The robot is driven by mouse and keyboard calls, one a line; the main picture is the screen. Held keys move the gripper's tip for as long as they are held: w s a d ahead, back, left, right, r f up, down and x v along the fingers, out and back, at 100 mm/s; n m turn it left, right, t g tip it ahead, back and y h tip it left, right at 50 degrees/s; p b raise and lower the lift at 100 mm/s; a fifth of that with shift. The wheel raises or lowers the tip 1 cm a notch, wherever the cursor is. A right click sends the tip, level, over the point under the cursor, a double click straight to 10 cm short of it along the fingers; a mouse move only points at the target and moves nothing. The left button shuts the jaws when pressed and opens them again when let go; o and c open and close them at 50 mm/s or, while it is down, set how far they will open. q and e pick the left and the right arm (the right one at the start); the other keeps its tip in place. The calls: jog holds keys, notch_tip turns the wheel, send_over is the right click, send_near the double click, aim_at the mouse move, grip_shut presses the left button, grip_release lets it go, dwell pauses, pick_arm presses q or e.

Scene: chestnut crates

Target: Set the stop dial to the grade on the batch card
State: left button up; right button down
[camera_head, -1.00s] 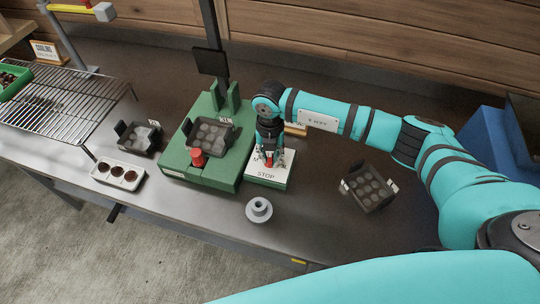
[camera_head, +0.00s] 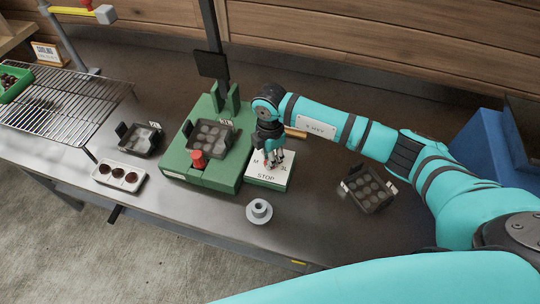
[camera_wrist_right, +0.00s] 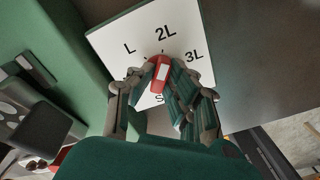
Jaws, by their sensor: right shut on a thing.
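The stop dial (camera_head: 266,181) is a white-topped block marked STOP, right of the green press. Its red knob (camera_wrist_right: 161,74) is between the fingers of my right gripper (camera_wrist_right: 165,82), which is shut on it. The knob carries a white stripe and its upper end points roughly towards 2L in the wrist view; the exact setting is hard to tell. L, 2L and 3L are readable around it. My right gripper also shows over the dial in the head view (camera_head: 272,162). No batch card is readable; a small wooden holder (camera_head: 296,133) stands partly hidden behind my arm. My left gripper is out of view.
The green press (camera_head: 178,165) holds a dark mould tray (camera_head: 228,141) and a red knob (camera_head: 198,157). Other trays stand left (camera_head: 140,146) and right (camera_head: 368,187). A grey flanged piece (camera_head: 259,211) is in front. A wire rack (camera_head: 60,105) is far left.

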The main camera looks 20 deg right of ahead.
jog(key=m, duration=0.2)
jog(key=m+p, duration=0.1)
jog(key=m, duration=0.2)
jog(key=shift+w+r+m+p, duration=0.1)
jog(key=shift+r+m+p, duration=0.15)
jog(key=shift+m+p, duration=0.15)
jog(key=shift+f+m+p, duration=0.1)
jog(key=shift+m+p, duration=0.7)
jog(key=shift+m, duration=1.4)
jog(key=c, duration=1.3)
grip_release()
jog(key=shift+f, duration=0.1)
notch_tip(320, 180, up, 12)
jog(key=shift+r, duration=0.1)
